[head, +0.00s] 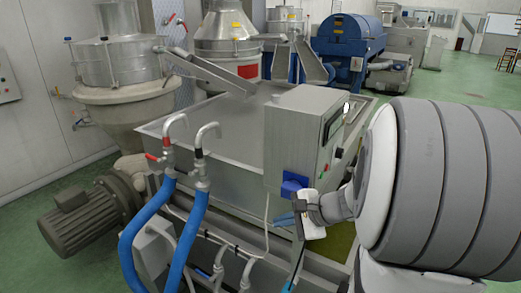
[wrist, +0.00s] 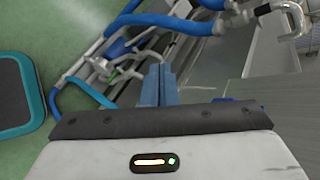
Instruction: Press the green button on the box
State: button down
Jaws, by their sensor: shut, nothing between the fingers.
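The grey metal control box (head: 293,137) stands at the near edge of the steel trough in the head view. Its panel face is turned to the right and seen at a steep angle. A dark display shows there, with a small reddish spot lower down. A grey flat surface at the right there may be the box.
The steel trough (head: 170,128) lies behind the box. Two blue hoses with taps (head: 190,220) rise at the left, beside a grey motor (head: 90,215). Pipes and a cable run below the box. Open green floor (head: 455,83) shows at the back right.

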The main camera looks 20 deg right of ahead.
aim_at(322, 176)
jog(key=d+r+m+t+h+p, duration=0.1)
jog(key=d+m+t+h, duration=0.2)
jog(key=d+m, duration=0.4)
jog(key=d+r+m+t+h+p, duration=0.2)
jog(key=d+m+t+h, duration=0.2)
jog(key=d, duration=1.4)
jog(key=m, duration=0.3)
jog(key=shift+w, duration=0.35)
jog(key=w+a, duration=0.5)
jog(key=w, duration=0.1)
jog(key=shift+w+a, duration=0.3)
jog(key=shift+w, duration=0.1)
jog(key=shift+a+f, duration=0.1)
